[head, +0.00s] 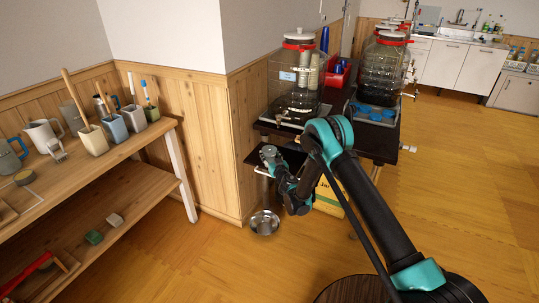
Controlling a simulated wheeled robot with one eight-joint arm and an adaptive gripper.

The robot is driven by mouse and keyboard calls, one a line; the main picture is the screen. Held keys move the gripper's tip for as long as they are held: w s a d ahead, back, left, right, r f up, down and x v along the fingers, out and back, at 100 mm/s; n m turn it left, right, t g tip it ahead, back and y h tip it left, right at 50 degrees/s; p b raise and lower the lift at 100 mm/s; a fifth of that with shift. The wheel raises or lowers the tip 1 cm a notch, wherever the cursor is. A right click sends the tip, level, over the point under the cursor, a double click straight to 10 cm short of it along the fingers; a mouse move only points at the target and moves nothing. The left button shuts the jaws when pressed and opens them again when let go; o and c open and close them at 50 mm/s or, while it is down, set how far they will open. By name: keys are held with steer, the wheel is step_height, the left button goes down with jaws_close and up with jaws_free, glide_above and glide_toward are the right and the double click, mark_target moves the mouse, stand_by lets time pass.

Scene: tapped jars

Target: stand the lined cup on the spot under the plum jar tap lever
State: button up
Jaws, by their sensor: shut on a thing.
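Two large glass jars with red collars stand on a dark table. The left jar (298,82) has pale contents and a tap (281,116) low at its front. The right jar (383,70) looks darker inside. I cannot tell from here which is the plum jar. My gripper (270,157) is small and partly hidden at the end of my folded arm. The spot under the tap lever is not clearly visible.
A wooden bench (150,141) at left carries several mugs and tool-filled pots. A metal bowl (264,223) sits on the floor by the wall corner. A yellow sign (328,196) hangs below the table behind my arm. The floor at right is clear.

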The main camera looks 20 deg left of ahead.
steer(key=shift+f, duration=0.55)
stand_by(0.4)
steer(key=o, duration=1.1)
steer(key=shift+r, duration=0.15)
steer(key=shift+r, duration=3.9)
